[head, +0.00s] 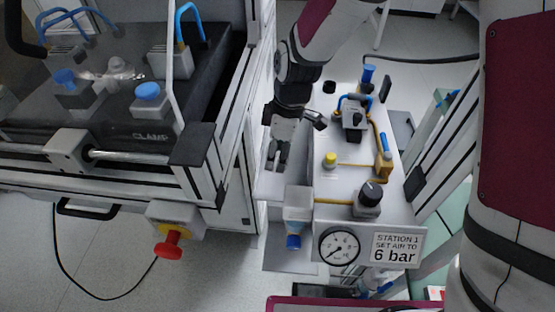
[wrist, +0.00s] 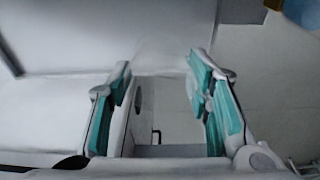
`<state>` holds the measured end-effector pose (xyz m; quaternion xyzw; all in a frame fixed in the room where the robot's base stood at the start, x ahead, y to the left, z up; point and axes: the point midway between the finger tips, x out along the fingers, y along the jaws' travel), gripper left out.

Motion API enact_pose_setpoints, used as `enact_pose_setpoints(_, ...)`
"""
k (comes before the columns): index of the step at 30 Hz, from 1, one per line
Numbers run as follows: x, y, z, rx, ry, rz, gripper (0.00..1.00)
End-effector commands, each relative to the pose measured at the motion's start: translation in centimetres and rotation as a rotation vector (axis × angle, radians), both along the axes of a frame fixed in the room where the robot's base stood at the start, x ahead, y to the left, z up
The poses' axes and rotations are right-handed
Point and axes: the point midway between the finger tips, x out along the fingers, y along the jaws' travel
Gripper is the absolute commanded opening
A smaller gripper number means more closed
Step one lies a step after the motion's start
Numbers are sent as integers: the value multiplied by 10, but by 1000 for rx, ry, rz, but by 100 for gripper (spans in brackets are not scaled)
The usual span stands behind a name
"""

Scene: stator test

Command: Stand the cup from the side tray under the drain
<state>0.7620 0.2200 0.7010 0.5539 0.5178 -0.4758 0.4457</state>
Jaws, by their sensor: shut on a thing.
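My gripper (head: 277,158) points down over the grey side tray (head: 270,187) at the left of the air panel. Its teal-padded fingers (wrist: 163,95) stand apart in the wrist view. A faint, clear shape between the fingertips, which looks like the see-through cup (wrist: 162,55), is held there. Its outline is hard to make out, and I cannot discern it in the head view. The drain (head: 293,241) is the blue end under the pale filter bowl (head: 298,212), nearer the front than my gripper. A grey shelf (head: 290,262) lies below the drain.
The air panel (head: 345,185) with knobs, yellow tubes and a pressure gauge (head: 339,246) stands right of my gripper. The clamp machine's frame (head: 205,160) is close on the left, with a red stop button (head: 172,243). The space directly below the drain looks clear.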

Motion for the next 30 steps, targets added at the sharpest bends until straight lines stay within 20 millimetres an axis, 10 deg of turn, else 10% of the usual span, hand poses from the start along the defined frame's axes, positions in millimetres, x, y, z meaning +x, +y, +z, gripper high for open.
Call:
enact_pose_setpoints(17,0,0,63,0,0,0,24)
enact_pose_setpoints(26,-1,0,129,0,-2,-1,24)
enact_pose_setpoints(30,2,-24,133,-4,12,-174,24)
